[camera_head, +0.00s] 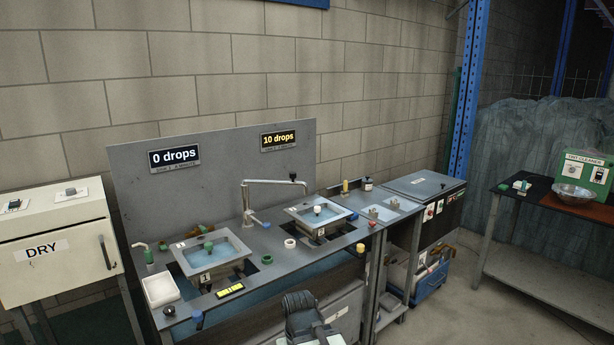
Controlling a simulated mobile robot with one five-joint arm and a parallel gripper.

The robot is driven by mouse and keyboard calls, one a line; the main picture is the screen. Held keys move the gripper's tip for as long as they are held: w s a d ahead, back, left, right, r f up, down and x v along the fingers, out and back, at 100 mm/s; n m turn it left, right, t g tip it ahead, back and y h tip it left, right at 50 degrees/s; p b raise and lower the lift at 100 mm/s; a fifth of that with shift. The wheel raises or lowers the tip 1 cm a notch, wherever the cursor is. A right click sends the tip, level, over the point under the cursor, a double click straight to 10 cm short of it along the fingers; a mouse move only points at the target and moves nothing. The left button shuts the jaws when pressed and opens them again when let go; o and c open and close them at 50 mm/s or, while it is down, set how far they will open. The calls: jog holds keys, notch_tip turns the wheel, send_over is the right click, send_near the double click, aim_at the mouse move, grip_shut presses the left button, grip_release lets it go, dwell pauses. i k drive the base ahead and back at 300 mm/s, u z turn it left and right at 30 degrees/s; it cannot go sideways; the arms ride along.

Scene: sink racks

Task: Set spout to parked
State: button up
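The grey metal spout (275,182) stands at the back of the sink bench, on an upright post between the two sinks. Its arm points right, and its end is above the back edge of sink 2 (337,222). A black knob (293,176) sits near the spout's end. Sink 1 (233,237) is left of the post. My gripper (298,301) is dark, at the bottom centre, in front of the bench and apart from the spout. Its fingers are not clear. I see no marked parked place.
Signs read "0 drops" (174,157) and "10 drops" (279,139) on the back panel. A white tray (160,291) and yellow-marked bar (230,290) lie at the bench front. A DRY cabinet (60,265) stands left. Open floor (450,310) lies right.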

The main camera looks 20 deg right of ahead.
aim_at(293, 175)
jog(key=i, duration=0.85)
